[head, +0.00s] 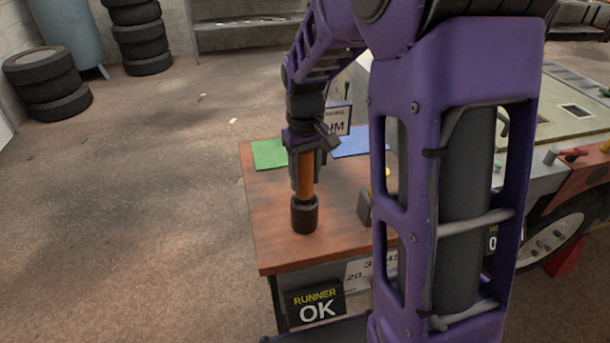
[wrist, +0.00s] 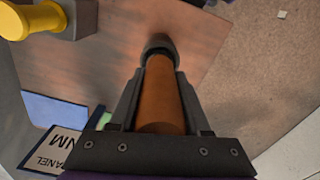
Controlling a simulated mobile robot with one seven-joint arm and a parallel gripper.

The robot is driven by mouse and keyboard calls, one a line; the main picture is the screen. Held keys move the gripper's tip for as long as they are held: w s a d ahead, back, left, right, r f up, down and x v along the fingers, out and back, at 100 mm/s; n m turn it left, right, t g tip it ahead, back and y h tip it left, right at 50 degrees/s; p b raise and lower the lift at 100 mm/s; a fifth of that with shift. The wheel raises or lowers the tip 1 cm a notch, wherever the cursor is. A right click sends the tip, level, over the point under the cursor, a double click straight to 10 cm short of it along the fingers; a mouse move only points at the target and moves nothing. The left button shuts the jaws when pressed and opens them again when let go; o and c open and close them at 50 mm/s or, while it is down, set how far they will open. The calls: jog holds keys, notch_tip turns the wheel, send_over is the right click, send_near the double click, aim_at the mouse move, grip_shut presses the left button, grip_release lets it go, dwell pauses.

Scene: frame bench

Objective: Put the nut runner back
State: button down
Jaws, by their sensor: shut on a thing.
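My gripper (head: 305,172) is shut on the nut runner (head: 306,190), a tool with an orange-brown barrel and a wide black end. The tool hangs upright, black end down, over the left middle of the wooden bench (head: 270,235). I cannot tell whether its black end touches the top. In the wrist view the barrel (wrist: 163,98) lies between both fingers of my gripper (wrist: 160,85). The black end (wrist: 160,46) points away from me. A sign reading RUNNER OK (head: 316,305) is at the bench front.
A green mat (head: 270,154) and a blue mat (head: 352,147) lie at the bench's back. A grey block (head: 365,207) stands right of the tool, partly behind my arm; a yellow part (wrist: 38,20) shows beside it. A vehicle (head: 575,125) stands right. Tyres (head: 50,85) stand far left.

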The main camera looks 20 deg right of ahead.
jog(key=shift+f, duration=0.2)
jog(key=shift+c, duration=1.8)
grip_release()
notch_tip(320, 180, up, 12)
jog(key=shift+r+p, duration=0.2)
jog(key=shift+p, duration=0.45)
